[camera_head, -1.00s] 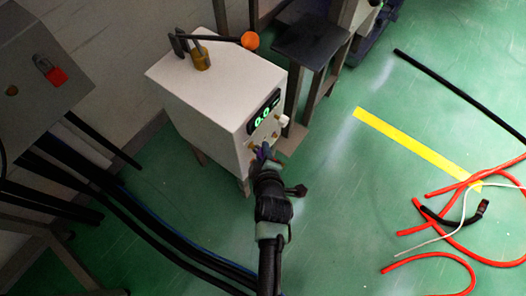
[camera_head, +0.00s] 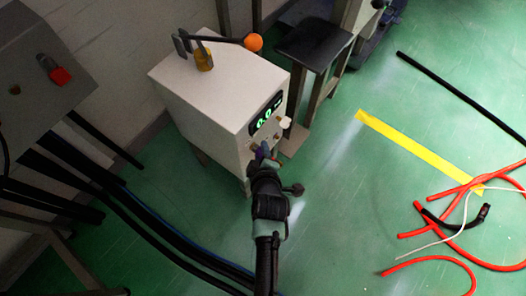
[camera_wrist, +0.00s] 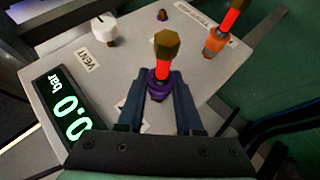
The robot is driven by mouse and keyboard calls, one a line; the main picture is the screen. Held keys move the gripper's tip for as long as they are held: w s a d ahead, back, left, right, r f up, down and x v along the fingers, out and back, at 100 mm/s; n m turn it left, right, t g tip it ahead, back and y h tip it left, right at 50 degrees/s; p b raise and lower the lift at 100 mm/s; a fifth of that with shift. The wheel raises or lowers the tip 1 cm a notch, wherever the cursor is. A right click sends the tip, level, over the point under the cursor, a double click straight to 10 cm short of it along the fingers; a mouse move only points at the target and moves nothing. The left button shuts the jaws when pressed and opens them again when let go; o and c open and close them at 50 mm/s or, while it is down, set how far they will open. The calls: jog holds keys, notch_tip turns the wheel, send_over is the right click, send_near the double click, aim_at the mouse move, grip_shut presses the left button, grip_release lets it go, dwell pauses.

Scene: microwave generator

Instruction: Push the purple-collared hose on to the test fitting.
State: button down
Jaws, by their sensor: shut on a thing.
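The pale test box (camera_head: 205,90) stands on the floor, with a lit display (camera_head: 266,115) on its front panel. My gripper (camera_head: 262,155) is at that panel. In the wrist view my gripper (camera_wrist: 158,88) is shut, its blue-grey fingers on either side of the purple collar (camera_wrist: 157,85). A short red hose piece (camera_wrist: 162,62) with a brass hexagonal end (camera_wrist: 167,42) rises from the collar. The fingers and collar hide the panel beneath, so I cannot tell whether the hose sits on a fitting. The display (camera_wrist: 62,107) reads 0.0 bar.
The panel also carries a white knob (camera_wrist: 104,28) by a VENT label, a small brass fitting (camera_wrist: 162,14) and an orange-collared hose (camera_wrist: 215,40). A dark stool-like stand (camera_head: 312,45) is close behind the box. Red hoses (camera_head: 440,258) lie on the floor at right.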

jog(key=shift+c, duration=2.4)
grip_release()
jog(key=shift+a, duration=0.1)
jog(key=p+v, duration=0.4)
jog(key=v, duration=0.9)
jog(key=shift+p, duration=0.35)
